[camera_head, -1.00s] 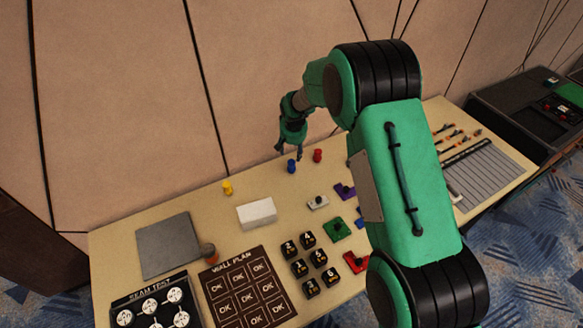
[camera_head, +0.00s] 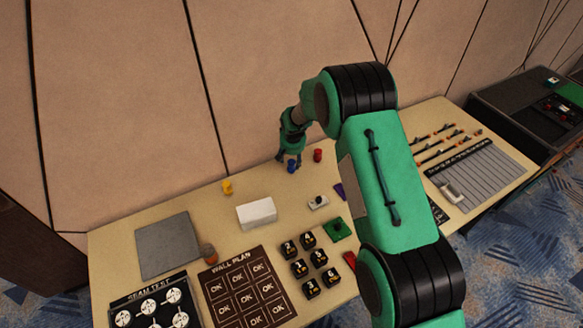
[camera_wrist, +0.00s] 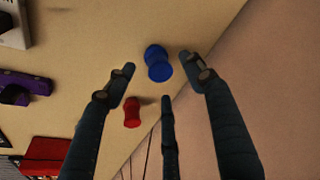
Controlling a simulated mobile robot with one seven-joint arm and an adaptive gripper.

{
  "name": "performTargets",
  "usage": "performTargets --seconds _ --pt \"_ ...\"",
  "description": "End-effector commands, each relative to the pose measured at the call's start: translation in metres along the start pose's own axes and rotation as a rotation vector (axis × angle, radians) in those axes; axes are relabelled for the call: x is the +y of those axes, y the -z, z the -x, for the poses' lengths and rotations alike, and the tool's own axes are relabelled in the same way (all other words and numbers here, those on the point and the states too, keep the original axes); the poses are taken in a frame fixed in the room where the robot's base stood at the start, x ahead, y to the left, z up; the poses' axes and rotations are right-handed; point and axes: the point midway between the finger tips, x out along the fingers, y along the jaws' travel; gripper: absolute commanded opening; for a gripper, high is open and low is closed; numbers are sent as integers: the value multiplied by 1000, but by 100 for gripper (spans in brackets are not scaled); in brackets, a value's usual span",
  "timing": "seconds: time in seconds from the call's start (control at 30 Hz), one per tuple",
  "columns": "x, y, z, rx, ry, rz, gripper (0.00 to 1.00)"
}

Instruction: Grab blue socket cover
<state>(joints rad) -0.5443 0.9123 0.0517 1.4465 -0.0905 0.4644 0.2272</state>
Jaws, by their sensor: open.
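The blue socket cover (camera_head: 291,166) is a small blue knobbed cylinder standing near the back edge of the table. In the wrist view the blue socket cover (camera_wrist: 158,63) shows between and just beyond my open fingertips. My gripper (camera_head: 289,158) is right above and around it in the head view, fingers pointing down. In the wrist view my gripper (camera_wrist: 158,75) has its fingers spread, and no finger clearly touches the cover. A similar red cover (camera_head: 318,155) stands to the right, and the red cover (camera_wrist: 132,112) is outside the fingers in the wrist view.
A yellow cover (camera_head: 227,188) and a white block (camera_head: 256,213) stand to the left. A purple piece (camera_head: 340,191), a green piece (camera_head: 336,230) and several black numbered cubes (camera_head: 300,268) lie nearer the front. The wall rises close behind the table.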

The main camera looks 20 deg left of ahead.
Motion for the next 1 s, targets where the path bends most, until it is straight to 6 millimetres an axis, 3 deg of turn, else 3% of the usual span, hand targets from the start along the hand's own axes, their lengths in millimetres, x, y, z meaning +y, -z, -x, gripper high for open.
performTargets --seconds 0.27,0.8,1.0 --pt "0 -1 -3 -1 0 0 54" --pt "0 -4 -48 -1 0 0 54" --pt "0 -3 -52 0 0 0 54"
